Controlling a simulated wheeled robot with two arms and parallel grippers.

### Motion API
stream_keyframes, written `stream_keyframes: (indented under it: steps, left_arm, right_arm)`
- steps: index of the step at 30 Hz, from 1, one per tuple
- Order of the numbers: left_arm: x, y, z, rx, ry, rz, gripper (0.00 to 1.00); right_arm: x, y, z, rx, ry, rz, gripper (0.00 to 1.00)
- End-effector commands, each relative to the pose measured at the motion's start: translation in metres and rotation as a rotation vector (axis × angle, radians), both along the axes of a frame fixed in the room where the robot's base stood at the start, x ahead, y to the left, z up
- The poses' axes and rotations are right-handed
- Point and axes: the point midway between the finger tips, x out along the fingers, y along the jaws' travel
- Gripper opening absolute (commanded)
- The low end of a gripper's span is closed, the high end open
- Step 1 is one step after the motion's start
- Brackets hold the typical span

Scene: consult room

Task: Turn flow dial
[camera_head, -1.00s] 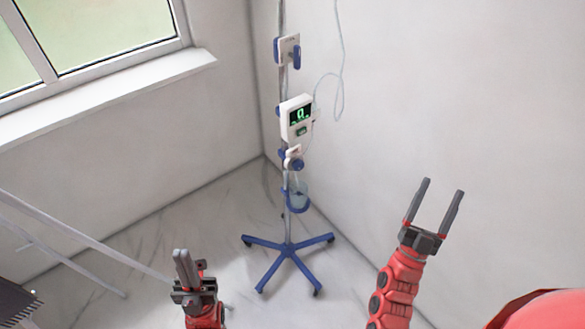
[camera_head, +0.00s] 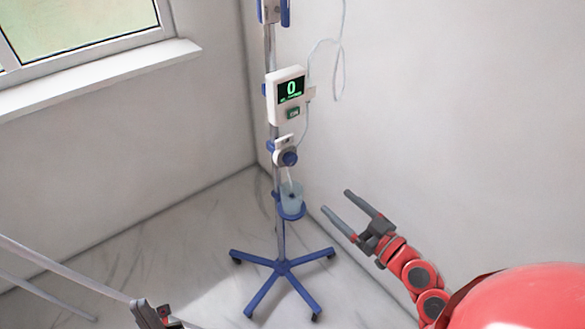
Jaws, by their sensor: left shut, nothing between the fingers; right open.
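The flow dial (camera_head: 289,158) is a small dark blue round knob on a white fitting on the stand's pole. Above it hangs a white pump box (camera_head: 272,108) whose screen reads a green 0. My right gripper (camera_head: 335,201) is open and empty, to the right of and below the dial, apart from it, with its fingers pointing up and left. My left gripper (camera_head: 148,312) is shut and empty at the bottom edge, far below and left of the dial, and partly cut off by the frame.
The stand has a blue wheeled base (camera_head: 281,266) on the marble floor. A cup (camera_head: 291,197) sits in a blue ring holder below the dial. A clear tube (camera_head: 309,70) loops beside the pump. Walls rise close behind, with a window sill (camera_head: 100,76) at left.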

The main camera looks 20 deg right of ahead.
Motion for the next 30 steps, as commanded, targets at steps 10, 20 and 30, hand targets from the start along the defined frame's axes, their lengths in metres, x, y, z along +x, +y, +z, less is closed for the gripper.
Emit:
stream_keyframes:
  steps: [10, 20, 30]
  left_arm:
    - [0.000, 0.000, 0.011, 0.000, 0.000, 0.000, 0.00]
    - [0.000, 0.000, 0.025, 0.000, 0.000, 0.000, 0.00]
    - [0.000, 0.000, 0.036, 0.000, 0.000, 0.000, 0.00]
  right_arm:
    - [0.045, 0.018, 0.002, 0.001, 0.001, 0.004, 0.79]
    - [0.098, 0.037, 0.002, 0.003, 0.002, 0.001, 0.79]
    - [0.149, 0.053, 0.003, 0.003, -0.002, -0.004, 0.79]
